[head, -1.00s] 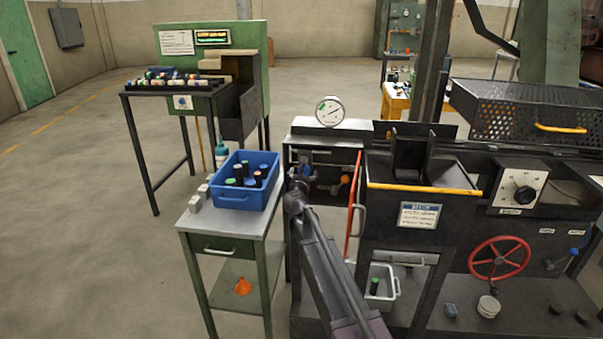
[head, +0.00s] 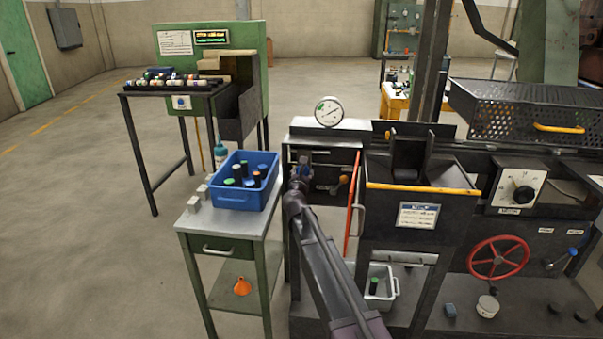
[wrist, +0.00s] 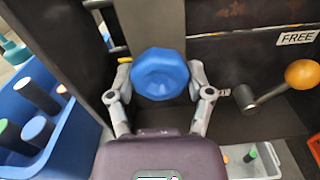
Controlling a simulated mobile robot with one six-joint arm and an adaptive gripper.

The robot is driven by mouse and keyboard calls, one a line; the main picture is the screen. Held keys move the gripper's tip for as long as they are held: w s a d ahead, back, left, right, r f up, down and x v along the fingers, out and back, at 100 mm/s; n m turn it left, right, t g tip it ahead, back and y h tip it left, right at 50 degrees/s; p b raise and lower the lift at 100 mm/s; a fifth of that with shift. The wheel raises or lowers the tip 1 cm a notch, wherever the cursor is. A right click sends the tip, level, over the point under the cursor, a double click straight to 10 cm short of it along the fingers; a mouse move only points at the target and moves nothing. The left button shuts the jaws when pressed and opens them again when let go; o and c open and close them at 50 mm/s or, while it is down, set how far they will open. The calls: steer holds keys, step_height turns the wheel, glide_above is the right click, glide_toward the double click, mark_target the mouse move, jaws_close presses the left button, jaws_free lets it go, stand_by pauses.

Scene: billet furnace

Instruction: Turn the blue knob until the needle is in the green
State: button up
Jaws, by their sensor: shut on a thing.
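The blue knob (wrist: 160,74) sits in the middle of the wrist view, a faceted round head facing me. My gripper (wrist: 160,84) has one finger on each side of it and is shut on it. In the head view my gripper (head: 301,176) is at the dark panel under the gauge, and the arm partly hides the knob. The round white gauge (head: 329,112) stands on top of that cabinet. It has a green patch at its upper left. The needle is too small to read surely, but it seems to lie outside the green patch.
A lever with an orange ball (wrist: 301,74) is right of the knob, near a "FREE" label (wrist: 297,38). A blue bin (head: 246,197) with bottles stands on a side table to the left. A red bar (head: 354,205) hangs to the right.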

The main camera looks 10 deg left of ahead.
steer(key=m, duration=1.3)
steer(key=shift+a+r, duration=0.1)
steer(key=shift+m, duration=0.3)
stand_by(0.4)
steer(key=o, duration=1.1)
steer(key=shift+o, duration=0.2)
steer(key=shift+s, duration=0.15)
steer(key=s, duration=1.1)
steer(key=shift+s+a, duration=0.2)
steer(key=shift+s, duration=0.15)
